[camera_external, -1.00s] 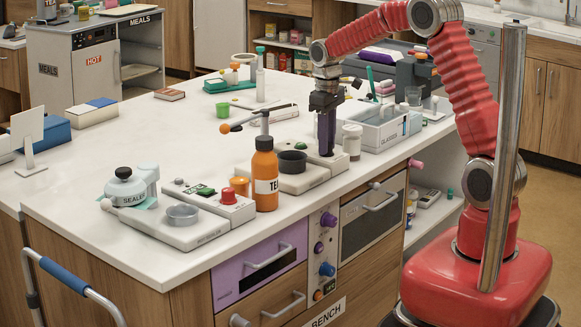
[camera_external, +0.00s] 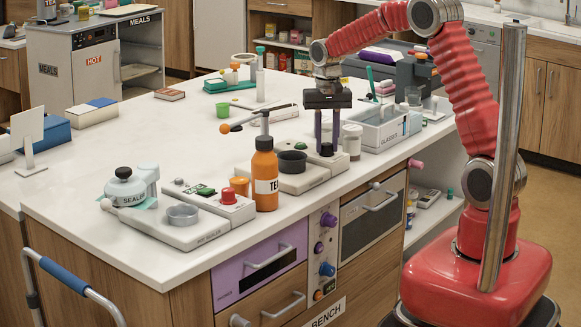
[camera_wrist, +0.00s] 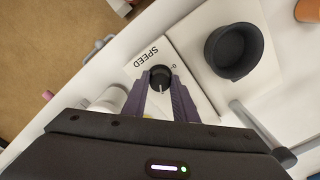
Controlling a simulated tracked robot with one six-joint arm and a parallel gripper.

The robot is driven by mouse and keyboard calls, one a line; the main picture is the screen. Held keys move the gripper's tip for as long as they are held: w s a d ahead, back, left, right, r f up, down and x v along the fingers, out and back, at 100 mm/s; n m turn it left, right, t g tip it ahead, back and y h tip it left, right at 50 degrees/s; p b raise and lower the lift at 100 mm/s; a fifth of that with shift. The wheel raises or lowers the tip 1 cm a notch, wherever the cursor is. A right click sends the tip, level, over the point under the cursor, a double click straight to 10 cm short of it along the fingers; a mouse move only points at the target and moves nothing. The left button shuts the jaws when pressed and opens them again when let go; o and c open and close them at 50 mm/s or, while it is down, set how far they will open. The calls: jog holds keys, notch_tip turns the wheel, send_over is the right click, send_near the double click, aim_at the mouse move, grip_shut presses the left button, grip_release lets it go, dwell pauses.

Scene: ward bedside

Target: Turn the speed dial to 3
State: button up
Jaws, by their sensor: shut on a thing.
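The speed dial is a small round black knob (camera_wrist: 160,74) with a white pointer line, on a white panel marked SPEED (camera_wrist: 146,60) in the wrist view. The pointer line points down in that view, toward my gripper's body. Part of a scale with a 0 shows beside the knob; the other numbers are hidden. My gripper (camera_wrist: 160,87) is shut on the dial, one purple finger on each side. In the external view the gripper (camera_external: 327,148) points straight down over the dial (camera_external: 326,149) at the counter's near edge.
A black round bowl (camera_wrist: 234,51) sits on the same device, close beside the dial. An orange bottle (camera_external: 265,175) stands to the left. A white jar (camera_external: 352,141) and a glasses tray (camera_external: 387,130) stand close on the right. The counter (camera_external: 150,125) is clear at left-centre.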

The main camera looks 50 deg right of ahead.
aim_at(327, 143)
jog(key=m, duration=0.6)
jog(key=shift+w+m, duration=0.1)
jog(key=shift+m, duration=0.2)
jog(key=m, duration=0.5)
dwell(0.4)
jog(key=o, duration=1)
jog(key=shift+o, duration=0.2)
jog(key=shift+r, duration=0.1)
notch_tip(327, 143, up, 14)
jog(key=shift+f, duration=0.25)
